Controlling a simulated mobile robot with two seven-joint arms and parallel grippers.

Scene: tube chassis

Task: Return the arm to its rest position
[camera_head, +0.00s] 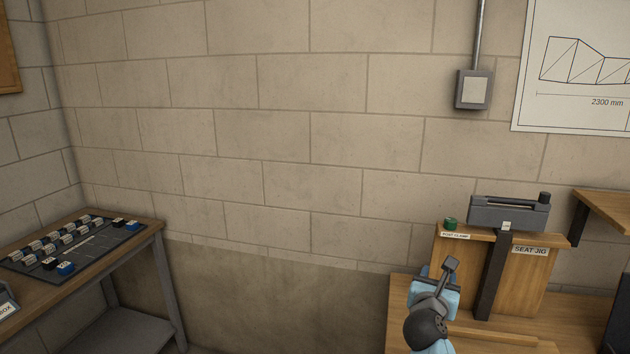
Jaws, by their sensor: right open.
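My right gripper (440,277) shows at the lower right, at the end of my blue and dark grey arm. It is open, and I see nothing between its fingers. It is in front of the left part of the wooden seat jig stand (530,277), and I cannot tell the gap between them. My left gripper is not in view.
A grey clamp-like device (510,213) tops the stand's dark post (491,275), with a small green part (450,224) to its left. A wooden shelf (606,208) juts in at right. A table (150,236) at left bears a dark board (103,249) with several small blocks. Between them is bare wall.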

